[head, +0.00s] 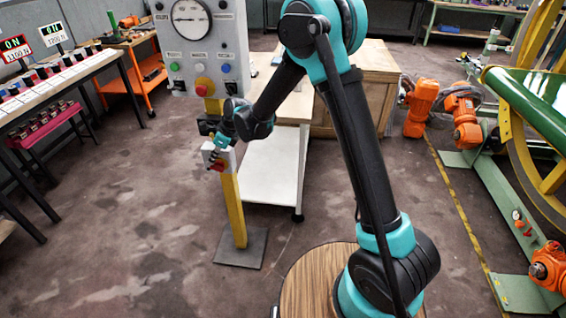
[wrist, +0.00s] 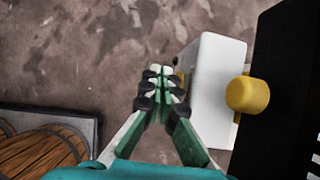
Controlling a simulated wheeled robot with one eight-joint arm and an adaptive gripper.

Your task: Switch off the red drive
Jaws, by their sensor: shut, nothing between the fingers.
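Two signs reading ON stand at the far left in the head view, one with a red frame (head: 14,48) and one with a dark frame (head: 53,35). Which machine is the red drive is not clear. A small white box (head: 227,156) is mounted on a yellow post (head: 232,205), with red and dark parts at its front left, too small to make out. In the wrist view my gripper (wrist: 161,72) is shut and empty, just left of a white box (wrist: 215,85); contact cannot be told.
A grey panel (head: 205,45) with a gauge, coloured buttons and a red knob (head: 203,86) is above the box. A white table (head: 270,170) stands behind the post. Orange motors (head: 422,105) and a green roller machine (head: 535,100) are at right.

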